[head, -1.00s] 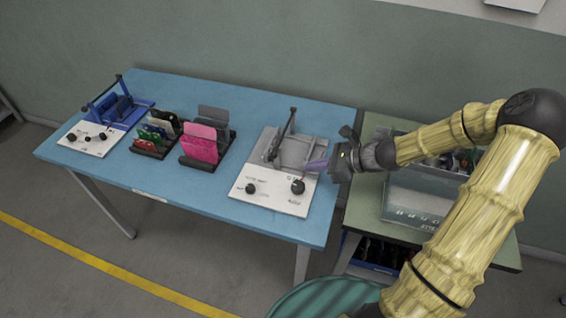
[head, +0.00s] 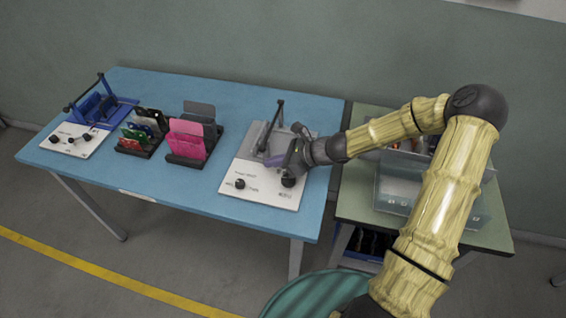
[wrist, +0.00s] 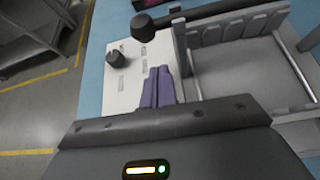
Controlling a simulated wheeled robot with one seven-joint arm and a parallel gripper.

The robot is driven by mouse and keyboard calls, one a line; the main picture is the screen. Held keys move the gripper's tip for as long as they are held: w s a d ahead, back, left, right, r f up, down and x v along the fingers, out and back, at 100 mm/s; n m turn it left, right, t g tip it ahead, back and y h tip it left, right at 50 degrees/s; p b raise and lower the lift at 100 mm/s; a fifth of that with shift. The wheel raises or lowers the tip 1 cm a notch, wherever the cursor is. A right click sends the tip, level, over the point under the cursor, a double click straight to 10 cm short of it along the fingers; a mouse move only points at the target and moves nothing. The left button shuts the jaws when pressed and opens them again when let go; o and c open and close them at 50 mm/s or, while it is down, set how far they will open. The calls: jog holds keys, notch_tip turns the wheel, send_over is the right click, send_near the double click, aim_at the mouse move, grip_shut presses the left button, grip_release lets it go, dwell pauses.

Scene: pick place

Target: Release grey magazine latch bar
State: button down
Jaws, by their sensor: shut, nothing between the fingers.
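The grey magazine (head: 262,138) sits on a white base plate (head: 262,190) at the right end of the blue table. Its dark latch bar (head: 273,125) stands tilted up, with a black knob at its upper end. In the wrist view the bar (wrist: 215,10) crosses the top, with its knob (wrist: 143,28) at the left. My gripper (head: 273,161) is shut and empty, its purple fingers low over the plate beside the magazine. The fingers (wrist: 158,88) also show in the wrist view, below the knob and apart from the bar. Contact with the plate cannot be told.
Racks with pink (head: 187,138) and green boards, and a blue magazine (head: 103,108), stand to the left. A clear bin (head: 400,190) is on the green table at right. The front table strip is free.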

jog(key=r, duration=0.3)
jog(key=shift+w+a+r+p, duration=0.1)
jog(key=shift+a+p, duration=0.1)
jog(key=shift+p, duration=0.15)
jog(key=shift+r+p, duration=0.15)
jog(key=shift+p, duration=0.15)
jog(key=shift+r+p, duration=0.3)
jog(key=shift+p, duration=0.3)
jog(key=shift+w, duration=0.15)
